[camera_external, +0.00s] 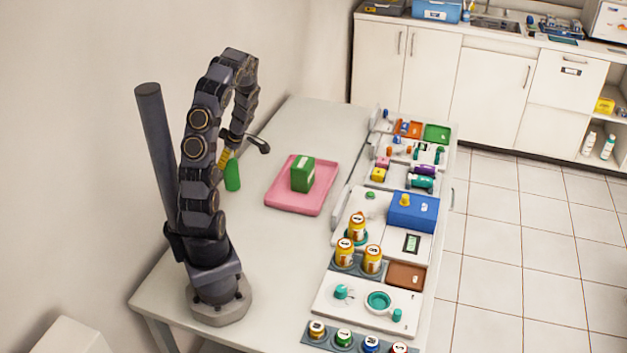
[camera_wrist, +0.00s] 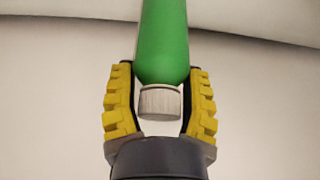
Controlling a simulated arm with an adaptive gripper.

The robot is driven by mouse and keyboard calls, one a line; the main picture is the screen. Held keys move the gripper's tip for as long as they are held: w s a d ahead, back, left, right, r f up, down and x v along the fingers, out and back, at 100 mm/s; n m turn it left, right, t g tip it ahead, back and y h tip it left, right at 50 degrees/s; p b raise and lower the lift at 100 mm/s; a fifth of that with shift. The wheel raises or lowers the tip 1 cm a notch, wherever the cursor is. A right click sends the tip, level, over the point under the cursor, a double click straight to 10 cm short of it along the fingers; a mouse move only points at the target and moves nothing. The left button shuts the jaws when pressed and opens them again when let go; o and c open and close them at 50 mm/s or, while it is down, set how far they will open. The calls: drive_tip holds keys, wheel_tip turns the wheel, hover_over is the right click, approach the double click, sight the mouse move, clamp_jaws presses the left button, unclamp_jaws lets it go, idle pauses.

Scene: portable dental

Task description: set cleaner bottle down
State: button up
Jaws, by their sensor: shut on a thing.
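The cleaner bottle is a green cylinder, seen in the outside view (camera_external: 233,177) on the left side of the table, left of the pink tray. In the wrist view the green bottle (camera_wrist: 163,40) runs up out of the top of the picture, with a ribbed grey cap (camera_wrist: 160,102) at its near end. My gripper (camera_external: 228,160) has yellow padded fingers, one on each side of the bottle in the wrist view (camera_wrist: 161,72), and is shut on it. The bottle looks about upright in the outside view. I cannot tell whether its base touches the table.
A pink tray (camera_external: 281,201) holding a green box (camera_external: 303,175) lies to the right of the bottle. Racks of small containers, orange-labelled bottles (camera_external: 344,251) and a blue box (camera_external: 413,212) line the table's right side. The table (camera_external: 277,265) is bare in front of the tray.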

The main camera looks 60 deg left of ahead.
sight(229, 174)
drive_tip(key=shift+f, duration=2.8)
drive_tip(key=shift+f, duration=0.1)
drive_tip(key=o, duration=1)
drive_tip(key=v, duration=1.1)
drive_tip(key=shift+r, duration=0.3)
drive_tip(key=shift+w+d+r, duration=0.1)
drive_tip(key=shift+d+r, duration=0.05)
drive_tip(key=shift+r, duration=0.15)
